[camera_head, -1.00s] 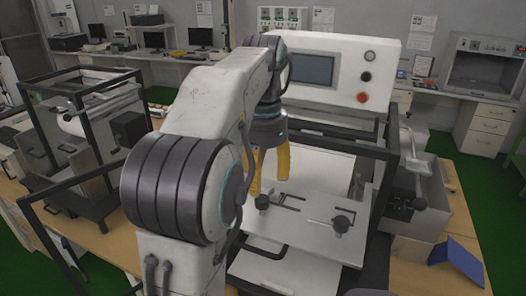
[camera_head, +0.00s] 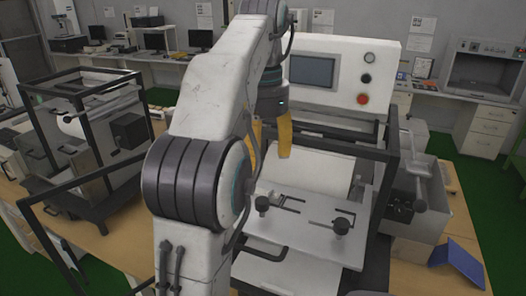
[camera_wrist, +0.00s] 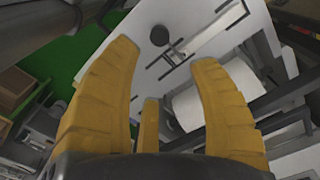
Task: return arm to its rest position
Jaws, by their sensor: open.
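My gripper (camera_head: 270,140) has yellow fingers and hangs pointing down in the head view, above the testing machine's white plate (camera_head: 310,222). In the wrist view my gripper (camera_wrist: 165,75) has its yellow fingers spread apart with nothing between them. The white plate (camera_wrist: 170,15) with a dark knob (camera_wrist: 159,35) and slots lies beyond the fingertips. My arm crosses the middle of the head view and hides part of the machine's left side.
The machine has a black frame (camera_head: 377,215) and a white control box (camera_head: 345,75) behind my gripper. Another black-framed machine (camera_head: 95,150) stands at left. A grey metal box (camera_head: 418,225) and a blue angled piece (camera_head: 458,260) are at right on the wooden table.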

